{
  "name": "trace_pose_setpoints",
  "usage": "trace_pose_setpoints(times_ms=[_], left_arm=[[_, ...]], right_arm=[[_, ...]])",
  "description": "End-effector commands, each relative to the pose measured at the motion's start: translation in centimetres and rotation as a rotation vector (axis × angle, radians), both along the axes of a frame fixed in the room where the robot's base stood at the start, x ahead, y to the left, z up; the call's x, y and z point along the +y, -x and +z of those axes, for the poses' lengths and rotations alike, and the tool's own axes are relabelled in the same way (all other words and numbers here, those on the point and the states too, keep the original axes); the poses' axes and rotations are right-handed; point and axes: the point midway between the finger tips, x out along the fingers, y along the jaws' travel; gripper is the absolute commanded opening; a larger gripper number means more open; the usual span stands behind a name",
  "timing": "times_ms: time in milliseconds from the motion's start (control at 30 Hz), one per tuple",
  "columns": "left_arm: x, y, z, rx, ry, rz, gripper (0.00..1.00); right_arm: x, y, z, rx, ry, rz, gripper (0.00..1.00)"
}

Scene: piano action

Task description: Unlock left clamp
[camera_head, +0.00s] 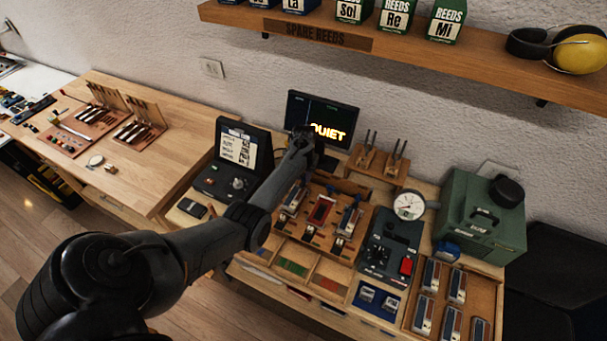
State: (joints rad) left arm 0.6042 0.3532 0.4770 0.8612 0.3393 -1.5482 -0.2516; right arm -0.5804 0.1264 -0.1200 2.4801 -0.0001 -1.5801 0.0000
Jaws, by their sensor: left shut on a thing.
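A wooden fixture board (305,235) lies on the right-hand workbench. It carries a red block (320,210) in the middle, with a metal clamp on each side. The left clamp (292,200) is partly covered by my left arm and wrist. The right clamp (348,220) stands clear. My left gripper (303,152) is over the back left of the board, in front of the monitor. It is shut on a part of the left clamp, though the fingertips and contact are mostly hidden and dark. My right gripper is out of view.
A lit monitor (322,118) stands behind the gripper and a black console with a screen (235,160) to its left. A two-post wooden stand (380,162), a dial gauge (408,205) and a green case (482,220) are to the right. A shelf (400,45) overhangs the back.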

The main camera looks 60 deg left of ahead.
Motion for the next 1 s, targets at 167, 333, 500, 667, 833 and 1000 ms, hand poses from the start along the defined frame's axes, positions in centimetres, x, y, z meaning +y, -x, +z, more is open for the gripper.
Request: trace_pose_setpoints(times_ms=[167, 333, 500, 667, 833, 1000], left_arm=[[-0.1, -0.1, 0.3, 0.002, 0.001, 0.128, 0.00], [-0.2, -0.2, 0.3, 0.001, 0.002, 0.285, 0.00], [-0.3, -0.3, 0.2, 0.000, 0.001, 0.448, 0.00], [-0.3, -0.4, 0.1, 0.000, 0.002, 0.599, 0.00], [-0.3, -0.6, 0.0, 0.000, 0.000, 0.761, 0.00], [-0.3, -0.7, -0.1, 0.001, 0.001, 0.923, 0.00]], right_arm=[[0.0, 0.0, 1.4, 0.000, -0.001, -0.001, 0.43], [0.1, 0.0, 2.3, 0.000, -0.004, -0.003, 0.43], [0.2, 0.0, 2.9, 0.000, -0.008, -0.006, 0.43], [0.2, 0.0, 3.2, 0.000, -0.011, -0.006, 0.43], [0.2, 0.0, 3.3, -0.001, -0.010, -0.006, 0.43], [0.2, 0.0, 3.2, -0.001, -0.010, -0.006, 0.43]])
